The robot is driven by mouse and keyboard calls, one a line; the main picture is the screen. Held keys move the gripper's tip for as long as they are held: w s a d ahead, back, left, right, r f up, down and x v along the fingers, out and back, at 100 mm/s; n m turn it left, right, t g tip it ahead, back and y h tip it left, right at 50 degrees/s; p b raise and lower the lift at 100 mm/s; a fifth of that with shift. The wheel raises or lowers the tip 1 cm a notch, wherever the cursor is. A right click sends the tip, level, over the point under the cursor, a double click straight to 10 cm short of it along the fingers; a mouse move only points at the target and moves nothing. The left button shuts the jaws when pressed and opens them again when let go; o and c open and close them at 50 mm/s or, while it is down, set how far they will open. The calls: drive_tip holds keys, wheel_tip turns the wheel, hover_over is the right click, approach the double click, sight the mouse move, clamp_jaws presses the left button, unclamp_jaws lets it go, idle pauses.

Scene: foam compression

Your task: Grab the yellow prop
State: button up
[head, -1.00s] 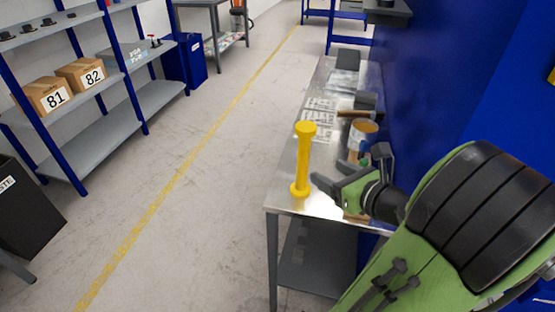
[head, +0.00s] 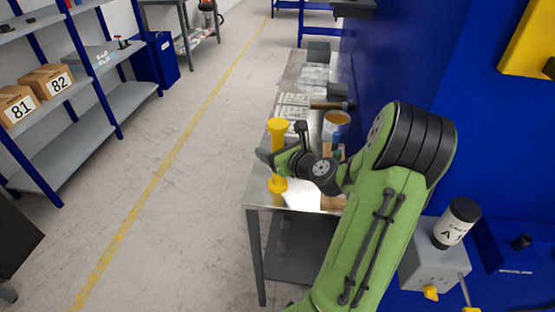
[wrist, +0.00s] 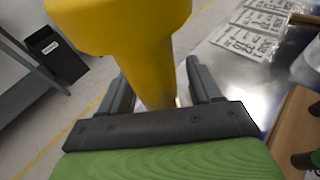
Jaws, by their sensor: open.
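The yellow prop (head: 278,184) is a dumbbell-shaped column with wide ends. It stands upright near the front left corner of the metal workbench (head: 297,201). My gripper (head: 279,143) is at the prop's upper shaft in the head view and covers part of it. In the wrist view, the yellow prop (wrist: 157,70) rises between the two dark fingers of my gripper (wrist: 158,88), with its wide top above them. The fingers are apart, one on each side of the shaft. Contact between fingers and shaft cannot be told.
Behind the prop on the bench lie printed sheets (head: 292,107), a hammer (head: 328,105) and a can (head: 336,124). A blue wall (head: 385,60) borders the bench on the right. Open floor (head: 150,245) and a shelf with boxes (head: 47,80) lie to the left.

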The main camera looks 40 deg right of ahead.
clamp_jaws()
idle(0.3)
drive_tip(key=shift+r, duration=0.15)
